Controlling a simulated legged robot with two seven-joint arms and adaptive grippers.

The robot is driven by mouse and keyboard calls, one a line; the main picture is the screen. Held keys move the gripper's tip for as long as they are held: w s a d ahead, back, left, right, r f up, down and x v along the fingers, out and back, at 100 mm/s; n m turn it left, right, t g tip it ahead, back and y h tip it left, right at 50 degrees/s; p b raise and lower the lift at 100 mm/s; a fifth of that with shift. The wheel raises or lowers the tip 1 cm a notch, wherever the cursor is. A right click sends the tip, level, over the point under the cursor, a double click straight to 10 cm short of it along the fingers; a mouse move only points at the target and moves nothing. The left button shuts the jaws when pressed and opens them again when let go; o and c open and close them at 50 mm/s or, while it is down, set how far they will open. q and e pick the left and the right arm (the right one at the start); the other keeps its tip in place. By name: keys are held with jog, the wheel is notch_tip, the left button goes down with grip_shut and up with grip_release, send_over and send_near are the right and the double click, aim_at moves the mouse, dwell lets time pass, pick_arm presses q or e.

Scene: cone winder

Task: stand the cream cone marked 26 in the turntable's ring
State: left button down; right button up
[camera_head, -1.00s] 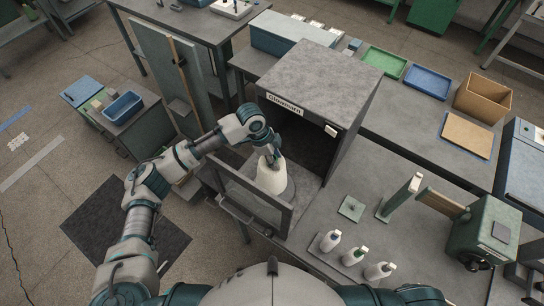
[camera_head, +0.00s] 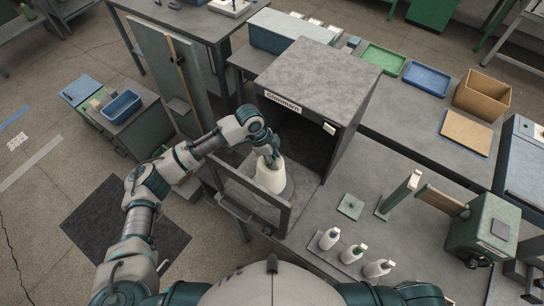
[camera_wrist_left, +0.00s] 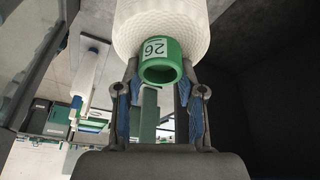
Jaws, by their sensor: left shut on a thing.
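The cream cone (camera_head: 269,178) is at the mouth of the grey box-shaped machine, over the turntable (camera_head: 289,189), a grey disc. In the left wrist view the cone (camera_wrist_left: 160,25) shows its green tube end (camera_wrist_left: 162,68) with a white label reading 26. My left gripper (camera_head: 270,158) comes down on the cone from above. In the wrist view its fingers (camera_wrist_left: 160,78) are shut on the green tube end. The cone looks about upright. Its base and the turntable's ring are hidden, so I cannot tell whether it stands in the ring. My right gripper is out of view.
The machine's framed door (camera_head: 250,198) stands open, close in front of the cone. The machine's housing (camera_head: 320,75) covers the space behind. Several bottles (camera_head: 353,254) stand on a tray at the table's front. A green winder (camera_head: 487,230) is at the right.

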pick_arm(q)
jog(key=shift+d+f, duration=0.25)
jog(key=shift+f, duration=0.05)
jog(key=shift+a+f, duration=0.15)
jog(key=shift+a, duration=0.05)
jog(key=shift+a+f, duration=0.15)
jog(key=shift+f, duration=0.05)
jog(key=c, duration=1.1)
grip_release()
jog(key=shift+f, duration=0.1)
jog(key=shift+c, duration=0.2)
jog(key=o, duration=0.4)
jog(key=shift+o, duration=0.6)
jog(key=v, duration=1.2)
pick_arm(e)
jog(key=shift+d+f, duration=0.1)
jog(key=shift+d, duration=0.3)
